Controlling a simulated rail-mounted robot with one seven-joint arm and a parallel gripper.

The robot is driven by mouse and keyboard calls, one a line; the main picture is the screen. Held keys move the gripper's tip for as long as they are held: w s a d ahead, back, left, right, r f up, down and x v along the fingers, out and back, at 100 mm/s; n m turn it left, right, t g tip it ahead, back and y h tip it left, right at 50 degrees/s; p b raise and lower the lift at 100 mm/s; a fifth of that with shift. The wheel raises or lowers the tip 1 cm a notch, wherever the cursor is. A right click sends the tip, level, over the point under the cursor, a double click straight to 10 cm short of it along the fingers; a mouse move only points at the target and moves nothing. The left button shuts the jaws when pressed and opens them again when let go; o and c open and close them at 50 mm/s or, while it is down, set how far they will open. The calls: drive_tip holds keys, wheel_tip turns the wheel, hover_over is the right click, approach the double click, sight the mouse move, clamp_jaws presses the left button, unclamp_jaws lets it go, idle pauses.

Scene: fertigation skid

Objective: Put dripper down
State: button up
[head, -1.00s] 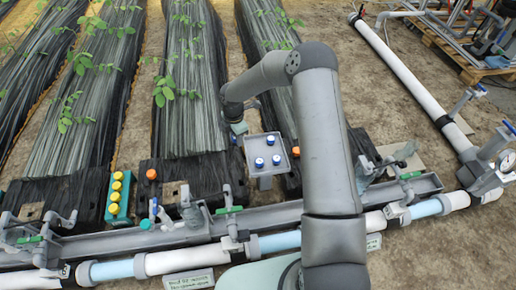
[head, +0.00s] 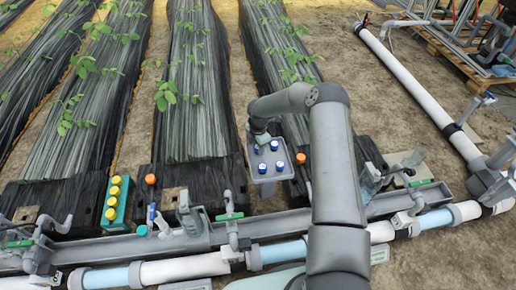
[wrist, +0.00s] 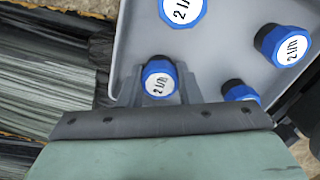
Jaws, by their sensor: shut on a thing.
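My gripper (head: 259,139) is at the far left corner of a grey square tray (head: 266,179), which stands in front of a covered plant bed. It is shut on a blue-capped dripper (head: 257,149). In the wrist view, this dripper (wrist: 158,78) shows its 2 l/h label just beyond the dark pad of my gripper (wrist: 158,112). It is over or on the tray; I cannot tell whether its base touches. Three other blue-capped drippers stand on the tray: one (wrist: 183,10), a second (wrist: 285,45) and a third (wrist: 240,92), partly hidden.
A green holder (head: 116,207) with several yellow caps stands to the left, near an orange-capped item (head: 150,180). Grey channel and white-and-blue pipe (head: 185,267) run across the front. An orange-topped item (head: 300,158) is close right of the tray.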

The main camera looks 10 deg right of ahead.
drive_tip(key=shift+f, duration=0.1)
drive_tip(key=o, duration=1.1)
